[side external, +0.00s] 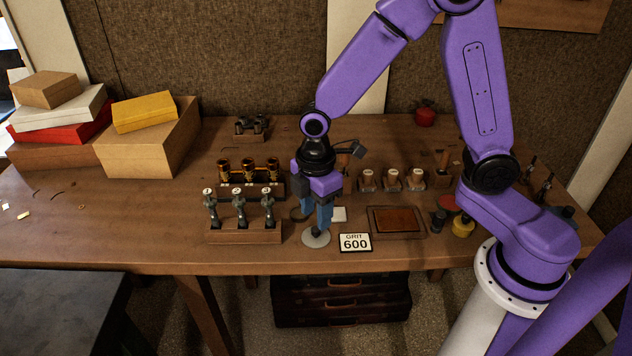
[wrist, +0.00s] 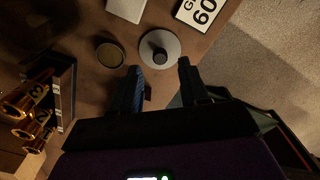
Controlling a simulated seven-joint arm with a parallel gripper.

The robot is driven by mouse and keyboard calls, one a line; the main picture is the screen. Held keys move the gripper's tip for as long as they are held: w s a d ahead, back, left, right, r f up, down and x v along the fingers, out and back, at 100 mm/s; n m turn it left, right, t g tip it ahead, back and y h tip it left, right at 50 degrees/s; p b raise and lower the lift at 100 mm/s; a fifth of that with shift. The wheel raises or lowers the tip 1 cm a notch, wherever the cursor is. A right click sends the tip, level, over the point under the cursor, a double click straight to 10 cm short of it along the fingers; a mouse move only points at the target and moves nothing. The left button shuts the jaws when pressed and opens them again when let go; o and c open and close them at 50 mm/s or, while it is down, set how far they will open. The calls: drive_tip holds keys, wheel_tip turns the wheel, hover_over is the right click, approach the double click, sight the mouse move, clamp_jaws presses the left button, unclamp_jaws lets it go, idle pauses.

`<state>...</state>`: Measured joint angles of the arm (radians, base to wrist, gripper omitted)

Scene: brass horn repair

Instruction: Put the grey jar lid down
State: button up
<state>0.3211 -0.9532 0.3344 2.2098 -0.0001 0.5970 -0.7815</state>
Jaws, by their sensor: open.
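The grey jar lid (side external: 314,240) is a flat round disc with a dark knob. It appears to lie flat on the bench near the front edge. In the wrist view the lid (wrist: 172,40) sits just beyond my fingertips, its knob near the line between them. My gripper (side external: 319,221) points down over the lid, and its blue fingers partly hide it. In the wrist view my gripper (wrist: 159,67) is open with nothing between the fingers.
A "GRIT 600" card (side external: 355,242) lies right of the lid, and a brown tray (side external: 423,226) is beyond it. A wooden rack (side external: 244,236) of numbered valves stands to the left. A pale square (side external: 339,214) lies behind.

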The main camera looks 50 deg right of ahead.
wheel_tip(320, 180, up, 8)
drive_tip(key=s+d+m, duration=0.1)
drive_tip(key=s+d, duration=0.3)
drive_tip(key=s, duration=0.6)
drive_tip(key=s+d+r+m, duration=0.1)
drive_tip(key=s+d+m, duration=0.1)
drive_tip(key=s, duration=0.8)
drive_tip(key=shift+d+m, duration=0.3)
drive_tip(key=shift+d, duration=0.6)
